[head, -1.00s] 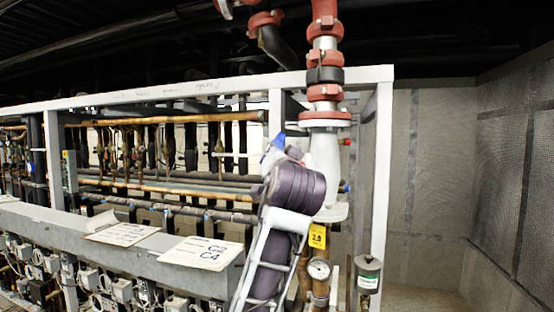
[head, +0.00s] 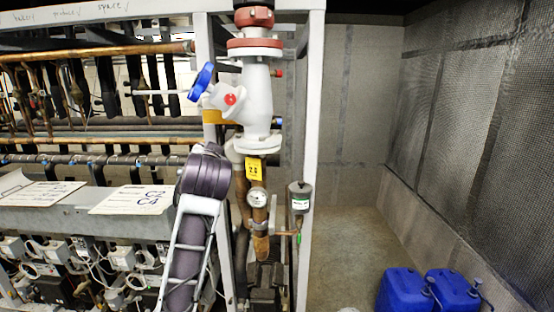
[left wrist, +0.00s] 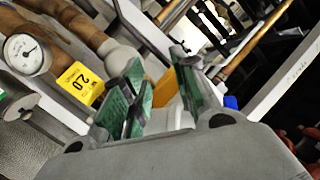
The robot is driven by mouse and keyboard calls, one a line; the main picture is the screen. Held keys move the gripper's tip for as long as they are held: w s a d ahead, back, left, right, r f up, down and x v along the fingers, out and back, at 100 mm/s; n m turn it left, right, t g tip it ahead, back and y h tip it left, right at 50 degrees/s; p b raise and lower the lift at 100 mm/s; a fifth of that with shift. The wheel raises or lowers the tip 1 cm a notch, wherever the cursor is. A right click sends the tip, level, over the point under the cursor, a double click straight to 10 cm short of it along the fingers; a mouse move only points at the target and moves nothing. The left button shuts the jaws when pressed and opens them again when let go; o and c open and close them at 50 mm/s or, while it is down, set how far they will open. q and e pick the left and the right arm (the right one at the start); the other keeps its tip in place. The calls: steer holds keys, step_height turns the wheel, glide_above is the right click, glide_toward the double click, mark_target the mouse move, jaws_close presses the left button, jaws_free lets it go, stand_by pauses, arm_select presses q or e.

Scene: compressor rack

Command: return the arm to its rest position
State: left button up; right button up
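My left gripper (left wrist: 158,76) shows in the left wrist view with its two green-padded fingers apart and nothing seen held between them. In the head view my left arm's dark link stands left of the white valve (head: 245,100), and it hides the gripper. The valve has a blue handwheel (head: 202,80) and a red cap. A yellow tag (head: 255,169) and a round gauge (head: 257,199) are below it. The tag (left wrist: 79,84) and the gauge (left wrist: 27,55) also show left of the fingers in the left wrist view. My right gripper is in neither view.
A white frame post (head: 312,130) stands right of the valve, with a grey canister (head: 299,197) beside it. Pipes and a grey ledge with paper signs (head: 131,200) lie left. Blue jugs (head: 405,289) stand at the lower right. Open floor (head: 350,250) lies between.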

arm_select(q)
steer(key=s+a+f+g+h, duration=0.1)
steer(key=s+f+g+h, duration=0.3)
steer(key=f, duration=1.1)
steer(key=s+a+f+g+y, duration=0.15)
steer(key=s+f, duration=0.45)
steer(key=f, duration=1)
steer(key=s+f+g+h, duration=0.1)
steer(key=s+f+g, duration=0.2)
steer(key=s+f, duration=0.75)
steer(key=s+f+g+h, duration=0.25)
steer(key=s+f, duration=0.45)
steer(key=s, duration=0.6)
step_height(320, 180, down, 35)
steer(key=s+a+g+b, duration=0.1)
steer(key=s+g+b, duration=0.1)
steer(key=s+a+f+b, duration=0.1)
steer(key=s+a+f, duration=0.1)
steer(key=s+f, duration=0.8)
steer(key=s+a+f+g+y+b, duration=0.1)
steer(key=s+a+f, duration=0.1)
steer(key=s+f, duration=0.9)
steer(key=shift+s+f, duration=0.25)
steer(key=shift+s, duration=0.5)
